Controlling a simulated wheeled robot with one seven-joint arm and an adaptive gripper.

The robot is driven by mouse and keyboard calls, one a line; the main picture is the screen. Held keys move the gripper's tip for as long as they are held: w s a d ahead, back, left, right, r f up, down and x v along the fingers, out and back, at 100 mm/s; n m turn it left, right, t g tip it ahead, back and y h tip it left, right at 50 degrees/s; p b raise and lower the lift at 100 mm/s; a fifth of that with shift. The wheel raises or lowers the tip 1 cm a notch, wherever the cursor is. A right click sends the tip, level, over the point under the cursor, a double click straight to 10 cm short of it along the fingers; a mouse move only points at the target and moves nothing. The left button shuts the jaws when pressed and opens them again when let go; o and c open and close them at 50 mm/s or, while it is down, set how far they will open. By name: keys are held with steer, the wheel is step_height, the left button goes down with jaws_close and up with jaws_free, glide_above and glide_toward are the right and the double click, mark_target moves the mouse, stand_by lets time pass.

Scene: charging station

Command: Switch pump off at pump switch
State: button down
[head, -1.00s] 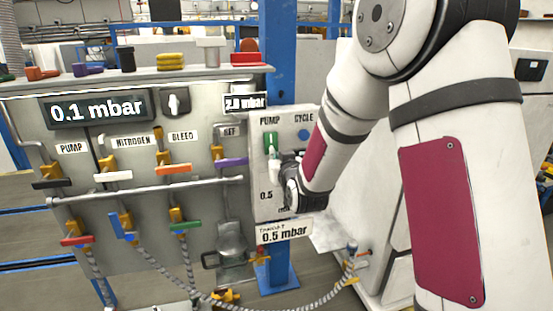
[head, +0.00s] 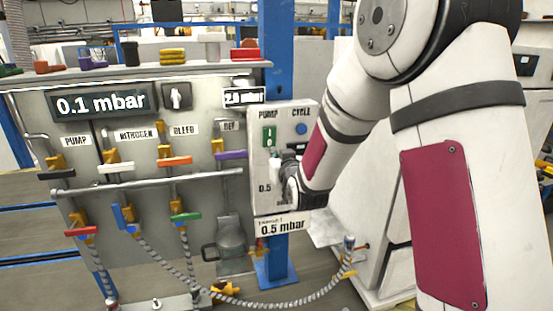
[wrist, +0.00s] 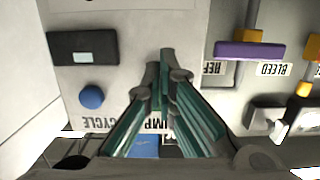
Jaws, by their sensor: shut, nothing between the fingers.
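The pump switch (head: 269,136) is a green rocker with a white mark, under the PUMP label on the grey control box (head: 257,165). My gripper (head: 276,160) is in front of the box, just below the switch in the head view. In the wrist view the box is upside down, and my gripper (wrist: 166,62) is shut and empty, its fingers pointing at the box face. The fingers cover part of the PUMP label and hide the switch there. I cannot tell whether the fingertips touch the box.
A blue CYCLE button (head: 302,129) is right of the switch; it also shows in the wrist view (wrist: 92,97). A valve panel (head: 110,240) with coloured handles and a 0.1 mbar display (head: 101,102) stands left. A 0.5 mbar sign (head: 283,226) hangs below the box.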

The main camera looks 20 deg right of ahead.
steer(key=s+f+b, duration=0.1)
steer(key=s, duration=0.9)
steer(key=shift+s+f, duration=0.25)
steer(key=shift+s, duration=0.05)
steer(key=shift+r, duration=0.15)
steer(key=s+r+g, duration=0.3)
steer(key=s+g, duration=0.2)
steer(key=s, duration=1)
steer(key=s+r+g, duration=0.2)
steer(key=s+g, duration=0.3)
steer(key=s, duration=1)
steer(key=shift+r+g, duration=0.4)
steer(key=shift+d, duration=0.1)
